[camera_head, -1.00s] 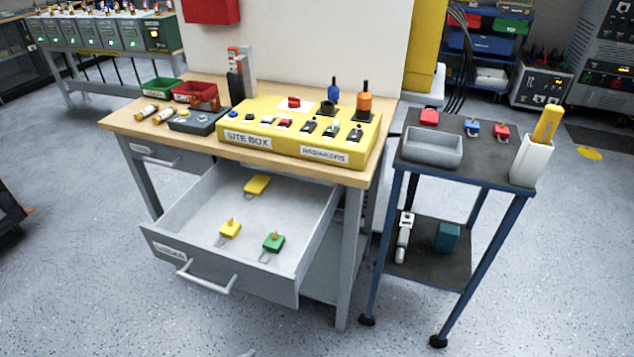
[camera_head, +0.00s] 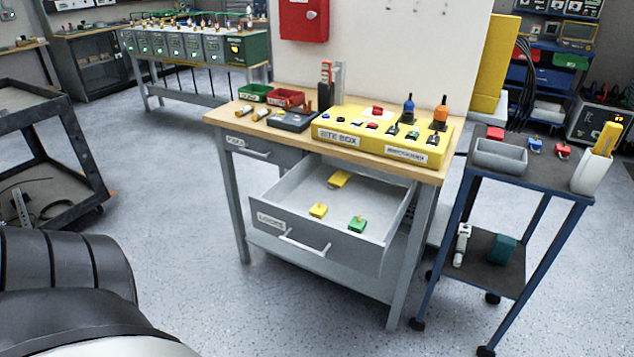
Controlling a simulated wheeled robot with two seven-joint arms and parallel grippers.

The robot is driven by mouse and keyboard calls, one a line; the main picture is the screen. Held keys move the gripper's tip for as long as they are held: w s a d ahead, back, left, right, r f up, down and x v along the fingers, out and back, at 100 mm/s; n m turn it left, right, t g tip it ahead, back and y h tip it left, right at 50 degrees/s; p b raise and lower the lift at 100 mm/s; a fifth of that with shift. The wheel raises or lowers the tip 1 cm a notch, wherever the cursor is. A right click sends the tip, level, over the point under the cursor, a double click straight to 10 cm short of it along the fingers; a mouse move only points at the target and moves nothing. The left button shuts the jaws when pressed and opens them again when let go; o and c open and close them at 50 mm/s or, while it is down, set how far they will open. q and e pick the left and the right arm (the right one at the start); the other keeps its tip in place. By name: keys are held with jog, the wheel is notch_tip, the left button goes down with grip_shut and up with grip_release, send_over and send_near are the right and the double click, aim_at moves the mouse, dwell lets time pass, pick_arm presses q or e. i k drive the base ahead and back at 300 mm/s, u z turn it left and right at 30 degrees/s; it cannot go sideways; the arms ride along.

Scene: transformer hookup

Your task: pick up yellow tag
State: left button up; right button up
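The open drawer (camera_head: 293,250) of the wooden-topped bench holds two yellow tags and a green tag (camera_head: 357,224). One yellow tag (camera_head: 318,210) lies near the drawer's front, left of the green tag. The other yellow tag (camera_head: 340,178) lies farther back, close to the bench's underside. Part of my own body fills the lower left corner. Neither gripper shows in this view.
The yellow site box (camera_head: 380,140) stands on the bench top (camera_head: 225,115). A blue-framed cart (camera_head: 530,185) with a grey tray (camera_head: 500,155) and a white holder stands to the right. A dark cart (camera_head: 45,150) is at the left. The floor before the drawer is clear.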

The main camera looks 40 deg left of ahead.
aim_at(339, 178)
jog(key=u, duration=0.9)
jog(key=i, duration=0.35)
jog(key=z, duration=0.2)
